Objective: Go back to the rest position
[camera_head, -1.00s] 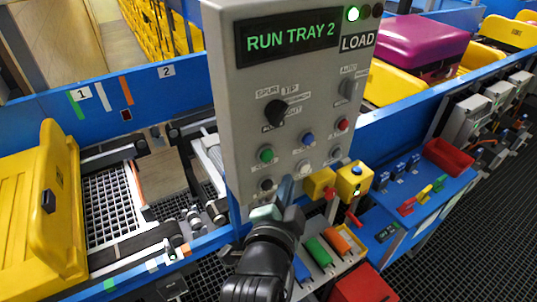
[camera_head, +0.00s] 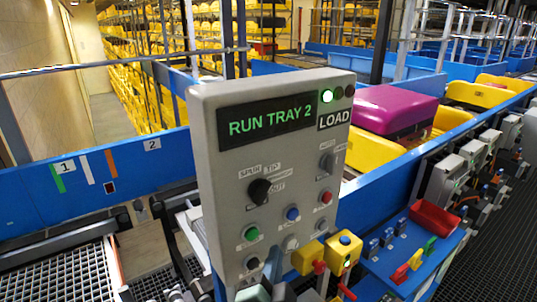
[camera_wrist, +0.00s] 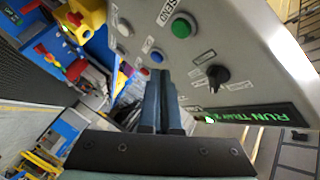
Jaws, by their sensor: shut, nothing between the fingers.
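My gripper (camera_head: 266,291) is at the bottom edge of the head view, mostly cut off, low in front of the grey control panel (camera_head: 212,150). In the wrist view its two dark fingers (camera_wrist: 163,85) are together with nothing between them. They point along the panel face, near its buttons. I cannot tell from the pictures whether they touch it. The panel's display (camera_head: 268,121) reads "RUN TRAY 2", and a green lamp (camera_head: 327,96) is lit above "LOAD". The black selector knob (camera_head: 259,190) also shows in the wrist view (camera_wrist: 217,74).
A yellow button box (camera_head: 344,250) stands right of the panel's foot. A red bin (camera_head: 434,218) sits on the blue ledge beyond. A magenta case (camera_head: 395,108) lies in a yellow tray behind. A blue wall (camera_head: 100,180) and dark mesh (camera_head: 60,278) are at left.

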